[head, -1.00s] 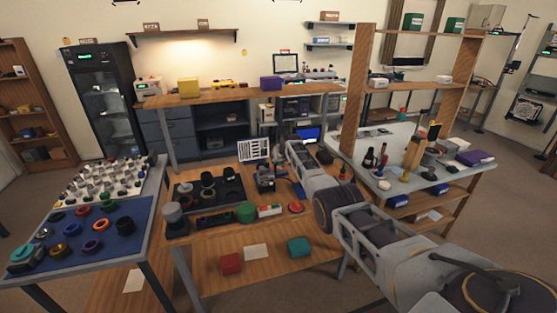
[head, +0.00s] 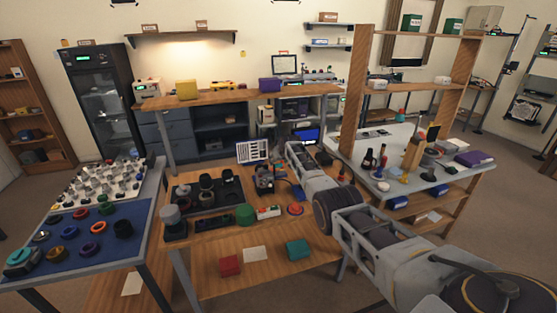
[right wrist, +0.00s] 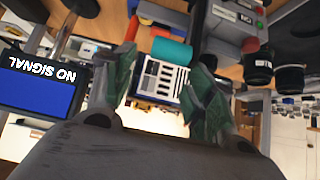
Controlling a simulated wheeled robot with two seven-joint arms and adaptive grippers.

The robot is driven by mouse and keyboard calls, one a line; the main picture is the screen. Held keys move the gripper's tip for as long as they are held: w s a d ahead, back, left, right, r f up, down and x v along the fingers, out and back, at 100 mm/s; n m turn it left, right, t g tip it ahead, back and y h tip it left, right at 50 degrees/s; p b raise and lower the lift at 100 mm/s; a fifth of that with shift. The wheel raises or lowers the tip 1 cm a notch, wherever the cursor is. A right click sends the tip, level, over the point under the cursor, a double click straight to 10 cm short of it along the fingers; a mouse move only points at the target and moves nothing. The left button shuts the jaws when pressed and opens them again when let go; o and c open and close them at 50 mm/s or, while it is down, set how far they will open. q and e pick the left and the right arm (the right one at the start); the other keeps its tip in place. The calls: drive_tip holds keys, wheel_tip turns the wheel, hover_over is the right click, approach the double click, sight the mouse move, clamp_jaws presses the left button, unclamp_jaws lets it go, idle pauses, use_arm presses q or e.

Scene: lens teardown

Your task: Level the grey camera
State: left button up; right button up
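A small dark grey device on a stand (head: 264,181), which may be the grey camera, stands on the wooden bench near the black-and-white chart (head: 253,151). It is too small to tell its tilt. My right arm reaches in from the lower right, and its wrist hides its fingers in the head view. In the right wrist view, which looks upside down, my right gripper (right wrist: 163,85) has its two green fingertips apart. Nothing is visibly held; the chart (right wrist: 163,80) shows beyond the gap. My left gripper is not in view.
A screen reading "NO SIGNAL" (right wrist: 38,85) is close beside the right fingers. A black mat (head: 222,190) with dark lens parts lies left of the device. A green cylinder (head: 244,214) and a red button (head: 295,209) sit near the bench front. Wooden shelving (head: 360,90) stands right.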

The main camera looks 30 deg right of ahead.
drive_tip(key=shift+a+f, duration=0.1)
drive_tip(key=shift+f, duration=0.05)
drive_tip(key=shift+s, duration=0.1)
drive_tip(key=v, duration=1.2)
idle(1.4)
idle(0.6)
